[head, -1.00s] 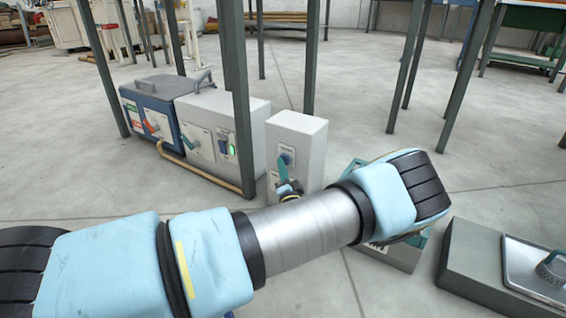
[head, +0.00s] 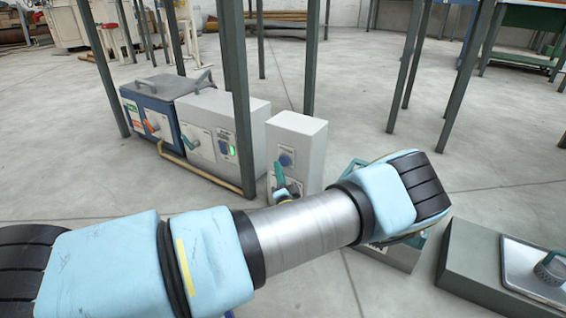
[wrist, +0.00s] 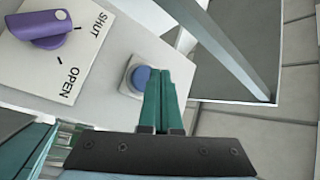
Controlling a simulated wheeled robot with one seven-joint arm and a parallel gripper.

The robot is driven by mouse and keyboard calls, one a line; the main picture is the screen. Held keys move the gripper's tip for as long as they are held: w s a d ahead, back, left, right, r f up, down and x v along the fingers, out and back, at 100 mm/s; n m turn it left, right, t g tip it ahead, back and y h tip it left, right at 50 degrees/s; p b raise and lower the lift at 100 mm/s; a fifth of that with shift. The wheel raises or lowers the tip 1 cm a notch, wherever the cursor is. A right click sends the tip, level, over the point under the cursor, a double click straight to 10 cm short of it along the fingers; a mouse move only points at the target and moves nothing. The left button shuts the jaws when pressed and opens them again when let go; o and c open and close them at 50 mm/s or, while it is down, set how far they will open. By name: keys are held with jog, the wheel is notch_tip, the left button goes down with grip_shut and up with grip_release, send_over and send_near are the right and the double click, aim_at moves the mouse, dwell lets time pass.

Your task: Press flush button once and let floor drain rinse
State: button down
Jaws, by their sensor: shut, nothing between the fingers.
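A round blue button (wrist: 140,77) sits in a pale square mount on a light grey panel in the wrist view; its label cannot be read. In the head view the blue button (head: 286,160) is on the front of the upright grey box (head: 312,155). My gripper (wrist: 168,72) is shut and empty, its green fingers together. The fingertips overlap the button's right edge in the wrist view; I cannot tell whether they touch it. In the head view my gripper (head: 279,172) is just below and left of the button. The floor drain cannot be made out.
A purple knob (wrist: 45,28) marked SHUT and OPEN is left of the button in the wrist view. A metal post (head: 238,100) stands just left of the box. A grey unit (head: 215,135) and a blue lidded unit (head: 150,110) stand further left.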

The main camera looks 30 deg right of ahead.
jog(key=s+a+p, duration=0.1)
jog(key=a, duration=0.1)
jog(key=s+a+p, duration=0.1)
jog(key=a, duration=0.1)
jog(key=shift+s+a, duration=0.2)
dwell(0.8)
jog(key=w+a+r+n+g+y+p, duration=0.3)
jog(key=w+a+n+g, duration=0.15)
jog(key=a, duration=0.25)
jog(key=w+a+r+n+g+y+p, duration=0.3)
jog(key=a+n+g+y, duration=0.1)
jog(key=a+n+g, duration=0.25)
jog(key=s+a+r+n+g+p, duration=0.1)
jog(key=s+a+r+g+p, duration=0.1)
jog(key=s+a+r, duration=0.5)
jog(key=s+a+r+n+g+h+p, duration=0.1)
jog(key=s+a+r+g+p, duration=0.2)
jog(key=a+r, duration=0.6)
jog(key=s+a+r+n+g+p, duration=0.1)
jog(key=s+a+r+g+p, duration=0.1)
jog(key=s+a+r, duration=0.6)
notch_tip(320, 180, up, 39)
jog(key=w+d+p, duration=0.1)
jog(key=d+p, duration=0.1)
jog(key=p, duration=3.5)
jog(key=shift+w, duration=0.35)
